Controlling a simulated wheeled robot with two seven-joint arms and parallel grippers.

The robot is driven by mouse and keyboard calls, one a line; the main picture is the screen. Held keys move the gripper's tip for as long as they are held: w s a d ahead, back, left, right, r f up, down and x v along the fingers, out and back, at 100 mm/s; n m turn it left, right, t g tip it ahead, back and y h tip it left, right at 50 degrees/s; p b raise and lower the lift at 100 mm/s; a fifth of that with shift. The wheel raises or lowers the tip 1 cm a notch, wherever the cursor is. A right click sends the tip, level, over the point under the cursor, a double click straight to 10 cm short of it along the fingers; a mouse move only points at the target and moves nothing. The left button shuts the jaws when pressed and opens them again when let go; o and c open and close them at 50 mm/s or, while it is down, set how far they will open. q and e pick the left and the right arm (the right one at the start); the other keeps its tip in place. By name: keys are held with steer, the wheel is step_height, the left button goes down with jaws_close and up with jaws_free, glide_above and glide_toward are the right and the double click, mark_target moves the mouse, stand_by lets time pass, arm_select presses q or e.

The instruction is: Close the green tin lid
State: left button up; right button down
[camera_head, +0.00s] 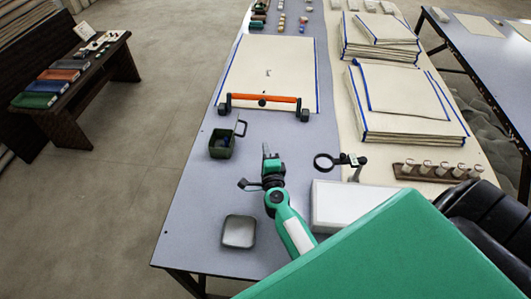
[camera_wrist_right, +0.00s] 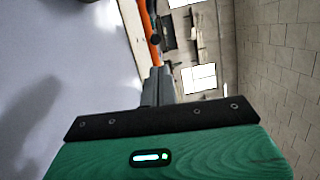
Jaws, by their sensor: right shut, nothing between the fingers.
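The green tin (camera_head: 220,145) stands near the left edge of the table in the head view. My left gripper is not in view.
An orange-handled bar (camera_head: 263,99) lies on a blue-edged cloth (camera_head: 270,65) beyond the tin. A grey square tin (camera_head: 239,231) sits near the front. A magnifier (camera_head: 324,162) and a white box (camera_head: 345,205) are to the right. Cloth stacks (camera_head: 410,95) stand at the far right.

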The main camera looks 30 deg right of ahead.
steer(key=w+a, duration=0.1)
steer(key=w, duration=0.7)
steer(key=shift+r, duration=0.15)
